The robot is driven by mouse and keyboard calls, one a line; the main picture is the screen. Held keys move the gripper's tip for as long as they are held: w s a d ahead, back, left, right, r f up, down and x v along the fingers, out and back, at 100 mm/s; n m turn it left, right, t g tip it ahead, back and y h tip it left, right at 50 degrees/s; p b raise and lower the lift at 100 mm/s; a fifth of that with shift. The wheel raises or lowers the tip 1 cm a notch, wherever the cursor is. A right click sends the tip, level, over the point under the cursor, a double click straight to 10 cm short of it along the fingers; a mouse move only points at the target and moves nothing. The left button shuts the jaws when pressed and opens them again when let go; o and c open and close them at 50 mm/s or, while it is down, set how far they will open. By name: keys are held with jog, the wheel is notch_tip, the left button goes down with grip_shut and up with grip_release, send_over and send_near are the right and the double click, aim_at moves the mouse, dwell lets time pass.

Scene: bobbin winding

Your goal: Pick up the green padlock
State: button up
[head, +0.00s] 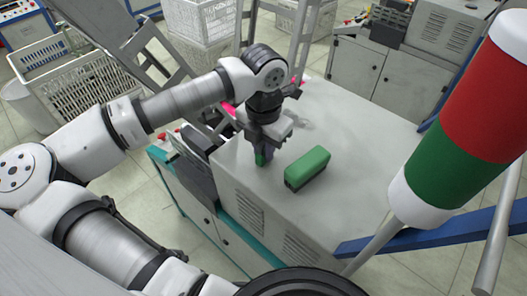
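My gripper (263,158) points down over the grey top of a machine cabinet (345,125), near its left edge. A small green and purplish patch shows at its fingertips. I cannot tell whether this is a padlock between the fingers or part of the fingers. A green block with a dark lower part (308,167) lies on the cabinet top, just right of the gripper and apart from it. It is oblong, and no shackle shows on it. I cannot make out a clear padlock shape anywhere.
White crates (85,82) stand at the back left. Another grey cabinet (385,75) is behind. Pink items (229,108) show beside my arm. The cabinet top's right part is clear.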

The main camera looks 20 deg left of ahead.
grip_shut()
jog(key=shift+r, duration=0.1)
